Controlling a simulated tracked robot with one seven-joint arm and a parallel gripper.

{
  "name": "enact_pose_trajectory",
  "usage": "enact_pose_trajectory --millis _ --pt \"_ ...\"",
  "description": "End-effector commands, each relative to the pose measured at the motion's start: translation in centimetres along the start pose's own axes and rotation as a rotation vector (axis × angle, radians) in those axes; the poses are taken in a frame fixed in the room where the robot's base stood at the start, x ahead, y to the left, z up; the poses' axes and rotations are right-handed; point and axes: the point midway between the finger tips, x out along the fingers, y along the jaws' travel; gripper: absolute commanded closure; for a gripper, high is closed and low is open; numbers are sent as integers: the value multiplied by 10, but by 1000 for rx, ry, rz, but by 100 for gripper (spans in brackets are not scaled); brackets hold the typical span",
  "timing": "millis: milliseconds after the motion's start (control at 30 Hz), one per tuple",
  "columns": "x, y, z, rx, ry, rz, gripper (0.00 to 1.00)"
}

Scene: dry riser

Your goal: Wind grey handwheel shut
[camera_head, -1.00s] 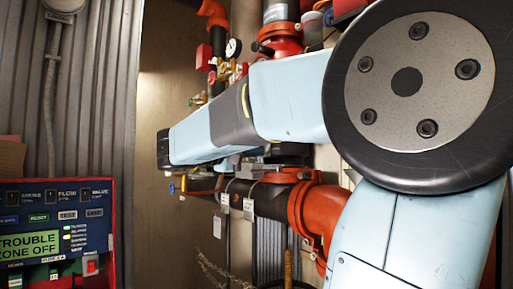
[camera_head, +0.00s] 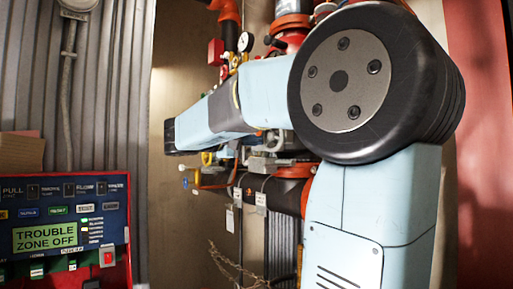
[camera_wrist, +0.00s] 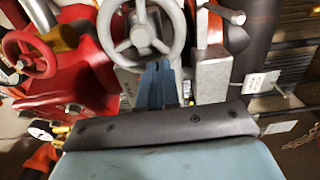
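The grey handwheel (camera_wrist: 141,36), a round spoked wheel, is at the top centre of the wrist view, its top edge cut off. My gripper (camera_wrist: 159,66) comes up from below in that view. Its two dark blue fingers lie close together, with the tips overlapping the lower right rim of the wheel. I see no clear gap between the fingers; whether they touch the rim or only lie in front of it I cannot tell. In the head view my arm hides the handwheel and my fingers.
A red handwheel (camera_wrist: 30,55) on a red valve body is close on the left in the wrist view. A grey metal block (camera_wrist: 212,77) stands right of my fingers. In the head view, a control panel (camera_head: 62,235) reads "TROUBLE ZONE OFF", and a pressure gauge (camera_head: 245,42) sits behind my arm.

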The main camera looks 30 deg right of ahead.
Motion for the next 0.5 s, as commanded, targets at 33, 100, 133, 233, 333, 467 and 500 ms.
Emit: enact_pose_trajectory --millis 33,100,133,233,333,467,500 --pt "5 6 2 4 -8 2 100" --pt "5 11 1 5 -9 3 100" --pt "5 14 1 6 -10 3 100" --pt "5 21 3 6 -10 3 100" --pt "4 28 6 7 -10 3 100" --pt "4 36 11 6 -11 3 100" --pt "5 38 14 7 -12 2 100"
